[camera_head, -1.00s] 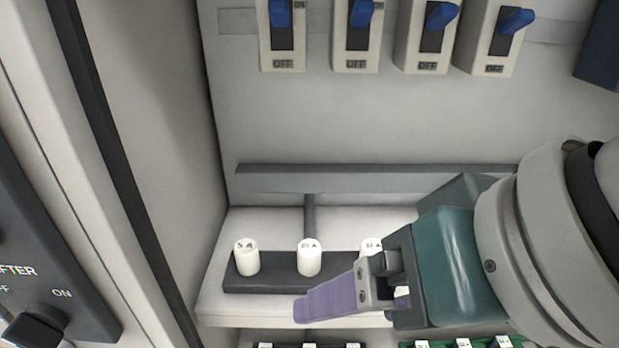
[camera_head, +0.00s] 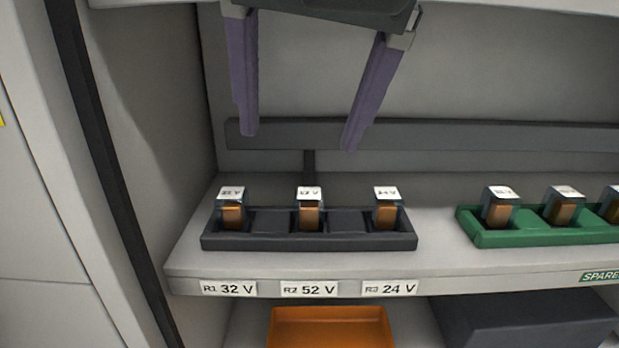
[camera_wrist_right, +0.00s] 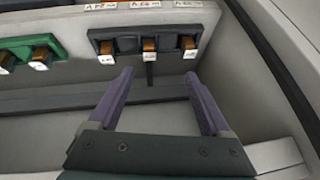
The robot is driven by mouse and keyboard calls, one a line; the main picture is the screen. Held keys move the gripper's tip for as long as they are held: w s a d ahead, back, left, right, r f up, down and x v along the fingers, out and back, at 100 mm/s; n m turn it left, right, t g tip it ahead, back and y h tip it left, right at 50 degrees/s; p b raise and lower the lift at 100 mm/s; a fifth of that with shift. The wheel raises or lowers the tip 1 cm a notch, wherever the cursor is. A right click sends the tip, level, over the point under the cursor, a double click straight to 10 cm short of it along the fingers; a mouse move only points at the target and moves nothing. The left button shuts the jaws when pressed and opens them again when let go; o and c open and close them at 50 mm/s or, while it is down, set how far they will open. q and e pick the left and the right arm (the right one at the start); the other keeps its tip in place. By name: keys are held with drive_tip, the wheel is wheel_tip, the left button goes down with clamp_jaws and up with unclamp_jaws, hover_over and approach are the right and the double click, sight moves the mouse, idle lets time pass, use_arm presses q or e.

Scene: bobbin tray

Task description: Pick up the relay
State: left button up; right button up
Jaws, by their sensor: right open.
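Three relays with copper-coloured bodies and white tops stand in a dark tray (camera_head: 270,242) on the shelf: the left relay (camera_head: 232,212), the middle relay (camera_head: 309,212) and the right relay (camera_head: 387,211). Labels below read R1 32 V, R2 52 V and R3 24 V. My right gripper (camera_head: 298,142) is open and empty, its purple fingers pointing down above and behind the tray, apart from the relays. In the right wrist view, the gripper (camera_wrist_right: 158,78) spreads its fingers below the dark tray (camera_wrist_right: 126,52) and touches no relay. My left gripper is out of view.
A green tray (camera_head: 540,236) with more relays stands to the right, near a SPARES label (camera_head: 600,277). An orange bin (camera_head: 330,325) and a dark box (camera_head: 530,325) are below the shelf. The cabinet's side wall is close on the left.

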sight(310, 196)
drive_tip(key=shift+m+h, duration=0.5)
drive_tip(key=b+x, duration=0.1)
drive_tip(key=x, duration=0.1)
drive_tip(key=b+x, duration=0.1)
drive_tip(key=x, duration=0.2)
drive_tip(key=d+b+x, duration=0.1)
drive_tip(key=b+x, duration=0.1)
drive_tip(key=shift+d+f, duration=0.1)
drive_tip(key=shift+f, duration=0.15)
drive_tip(key=b+x, duration=0.1)
drive_tip(key=x, duration=0.1)
drive_tip(key=b+x, duration=0.1)
drive_tip(key=x, duration=0.2)
drive_tip(key=shift+w, duration=0.5)
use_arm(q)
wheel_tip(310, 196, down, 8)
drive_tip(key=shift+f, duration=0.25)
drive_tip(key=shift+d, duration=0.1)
use_arm(e)
clamp_jaws()
